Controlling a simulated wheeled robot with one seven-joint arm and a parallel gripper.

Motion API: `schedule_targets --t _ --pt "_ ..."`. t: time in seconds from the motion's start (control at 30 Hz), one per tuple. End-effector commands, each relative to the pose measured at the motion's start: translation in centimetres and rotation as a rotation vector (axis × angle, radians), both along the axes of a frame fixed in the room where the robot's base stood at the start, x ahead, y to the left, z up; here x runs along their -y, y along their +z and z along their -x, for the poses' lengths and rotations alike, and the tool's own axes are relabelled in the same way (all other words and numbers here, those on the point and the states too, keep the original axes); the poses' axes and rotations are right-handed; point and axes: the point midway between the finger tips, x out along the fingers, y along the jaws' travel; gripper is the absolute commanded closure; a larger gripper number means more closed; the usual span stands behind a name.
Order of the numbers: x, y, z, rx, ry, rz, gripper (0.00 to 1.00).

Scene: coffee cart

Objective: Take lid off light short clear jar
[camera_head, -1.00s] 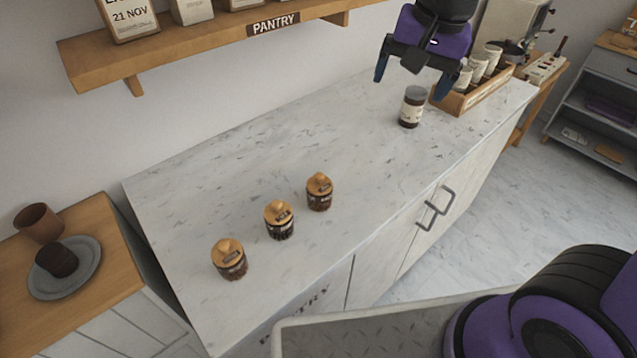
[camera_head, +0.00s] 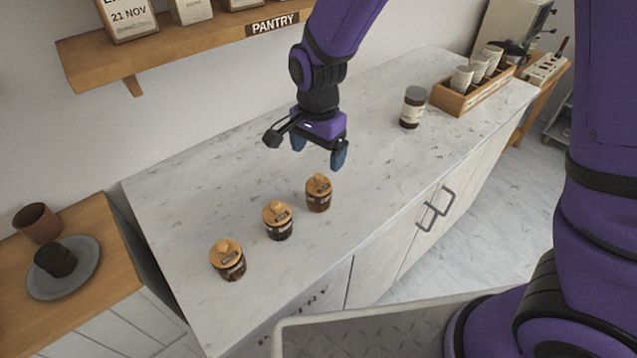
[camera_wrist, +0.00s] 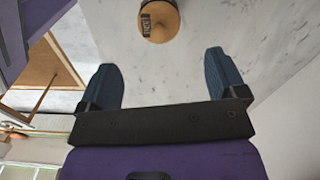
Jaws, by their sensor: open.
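Three short clear jars with wooden lids and dark contents stand in a row on the marble counter: a left jar (camera_head: 229,266), a middle jar (camera_head: 279,228) and a right jar (camera_head: 319,199). Each lid has a knob and a small dark label. I cannot tell which jar is the light one. My gripper (camera_head: 319,158) is open and empty, pointing down above and just behind the right jar. In the wrist view, one wooden lid (camera_wrist: 159,22) shows at the top, beyond the open blue fingertips (camera_wrist: 166,68) and apart from them.
The pantry shelf (camera_head: 190,48) runs along the wall above. A plate (camera_head: 45,287) and brown cup (camera_head: 38,222) are on the left table. The counter's middle is clear.

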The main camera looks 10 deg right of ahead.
Motion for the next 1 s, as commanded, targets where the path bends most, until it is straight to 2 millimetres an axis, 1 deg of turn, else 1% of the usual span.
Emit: schedule_targets --t 0.03,0.1,0.37,0.6,0.7,0.8,1.0 --pt "0.1 -0.9 0.0 -0.003 -0.001 0.001 0.10" --pt "0.1 -1.8 0.0 -0.003 -0.002 0.001 0.10" --pt "0.0 -3.5 0.0 -0.001 0.000 -0.001 0.10" --pt "0.1 -6.7 0.2 -0.003 0.001 0.001 0.10" --pt "0.1 -7.7 0.2 -0.001 0.001 0.000 0.10" --pt "0.1 -8.1 0.2 -0.001 0.001 -0.001 0.10" --pt "0.1 -8.1 0.2 0.001 0.001 -0.001 0.10"
